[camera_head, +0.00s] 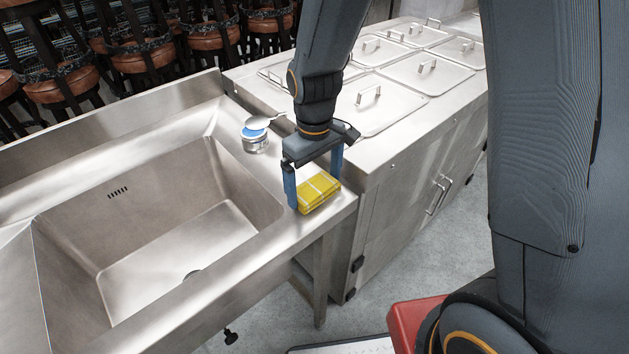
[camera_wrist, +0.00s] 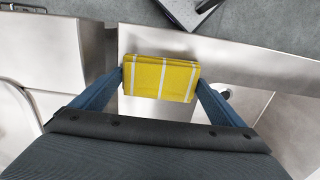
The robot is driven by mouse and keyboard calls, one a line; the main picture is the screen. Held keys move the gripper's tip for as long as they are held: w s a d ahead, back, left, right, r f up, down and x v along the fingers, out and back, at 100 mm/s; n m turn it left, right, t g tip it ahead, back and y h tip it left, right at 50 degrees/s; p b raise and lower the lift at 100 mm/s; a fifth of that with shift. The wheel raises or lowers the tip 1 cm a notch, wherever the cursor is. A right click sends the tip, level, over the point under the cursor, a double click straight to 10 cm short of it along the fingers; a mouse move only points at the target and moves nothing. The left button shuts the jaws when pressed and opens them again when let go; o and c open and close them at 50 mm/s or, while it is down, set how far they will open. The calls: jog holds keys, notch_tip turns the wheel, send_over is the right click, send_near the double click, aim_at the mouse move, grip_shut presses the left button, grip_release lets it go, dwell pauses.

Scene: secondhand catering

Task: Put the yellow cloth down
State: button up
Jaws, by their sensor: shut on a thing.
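The yellow cloth (camera_head: 317,194) is folded into a flat block with pale stripes. It is at the right end of the steel sink unit, near the front corner. My gripper (camera_head: 314,190) points down and is shut on the cloth, one blue finger at each side. In the wrist view the cloth (camera_wrist: 160,78) spans the gap between the fingertips of my gripper (camera_wrist: 160,82). The cloth is at or just above the steel top; I cannot tell whether it touches.
A small tin (camera_head: 255,140) with a blue top and a spoon (camera_head: 264,121) on it stands behind my gripper. The sink basin (camera_head: 165,235) lies to the left. A steel counter with lidded wells (camera_head: 385,105) adjoins on the right. Stacked stools (camera_head: 130,45) stand behind.

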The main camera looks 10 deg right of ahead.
aim_at(314, 186)
jog(key=o, duration=0.6)
jog(key=shift+o, duration=0.2)
jog(key=shift+r, duration=0.15)
notch_tip(314, 186, up, 12)
jog(key=f+b, duration=0.1)
jog(key=b, duration=0.1)
jog(key=s+d+f+m, duration=0.3)
jog(key=d, duration=0.3)
jog(key=s+d+f+m+t, duration=0.1)
jog(key=s+d+f+m, duration=0.2)
jog(key=d, duration=0.3)
jog(key=shift+s+d+f+m, duration=0.2)
jog(key=shift+s+d+m, duration=0.2)
jog(key=shift+s, duration=0.35)
